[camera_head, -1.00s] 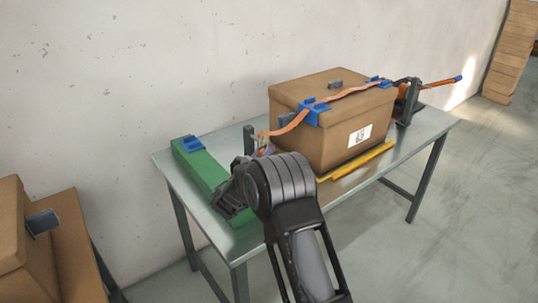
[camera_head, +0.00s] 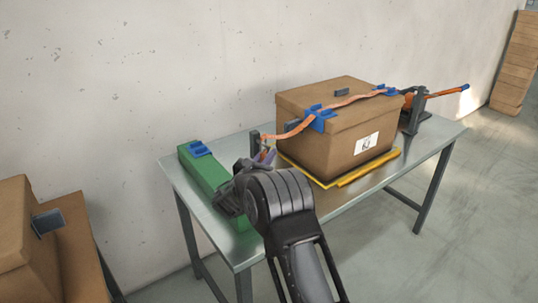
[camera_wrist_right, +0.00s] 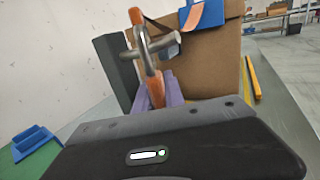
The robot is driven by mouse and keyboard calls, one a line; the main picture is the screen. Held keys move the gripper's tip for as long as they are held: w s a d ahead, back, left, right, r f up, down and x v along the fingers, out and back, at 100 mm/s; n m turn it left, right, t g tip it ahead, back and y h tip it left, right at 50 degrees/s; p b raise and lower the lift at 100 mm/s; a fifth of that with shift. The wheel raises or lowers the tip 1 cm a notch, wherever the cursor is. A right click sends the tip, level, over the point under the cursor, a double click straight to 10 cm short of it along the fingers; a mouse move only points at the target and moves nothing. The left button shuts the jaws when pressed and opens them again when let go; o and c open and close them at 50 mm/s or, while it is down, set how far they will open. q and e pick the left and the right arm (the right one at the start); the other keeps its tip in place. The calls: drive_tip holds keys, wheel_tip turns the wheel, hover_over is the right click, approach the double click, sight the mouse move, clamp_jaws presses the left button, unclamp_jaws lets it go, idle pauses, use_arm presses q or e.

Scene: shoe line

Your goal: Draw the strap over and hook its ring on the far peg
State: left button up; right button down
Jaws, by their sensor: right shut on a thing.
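The orange strap (camera_head: 345,103) runs over the top of a brown box (camera_head: 340,148), through blue guides at both top edges. Its near end slopes down to the left of the box. A metal ring (camera_wrist_right: 150,42) is at that end. A dark upright peg (camera_head: 254,143) stands left of the box; it also shows in the right wrist view (camera_wrist_right: 116,68). My right gripper (camera_head: 262,158) is shut on the strap end just below the ring, between purple fingers. My left gripper is out of view.
A dark ratchet with an orange handle (camera_head: 447,91) stands at the table's right end. A green block (camera_head: 205,175) with a blue clip lies at the left. Yellow strips (camera_head: 368,170) edge the box. More cartons (camera_head: 25,235) stand lower left.

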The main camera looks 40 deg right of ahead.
drive_tip(key=shift+w+a, duration=0.3)
drive_tip(key=shift+w, duration=0.1)
drive_tip(key=c, duration=1.6)
unclamp_jaws()
drive_tip(key=shift+o, duration=1.3)
drive_tip(key=shift+a+f, duration=0.15)
drive_tip(key=shift+a, duration=0.1)
drive_tip(key=v, duration=0.7)
drive_tip(key=shift+s, duration=0.5)
drive_tip(key=shift+s+d, duration=0.1)
drive_tip(key=shift+d, duration=0.1)
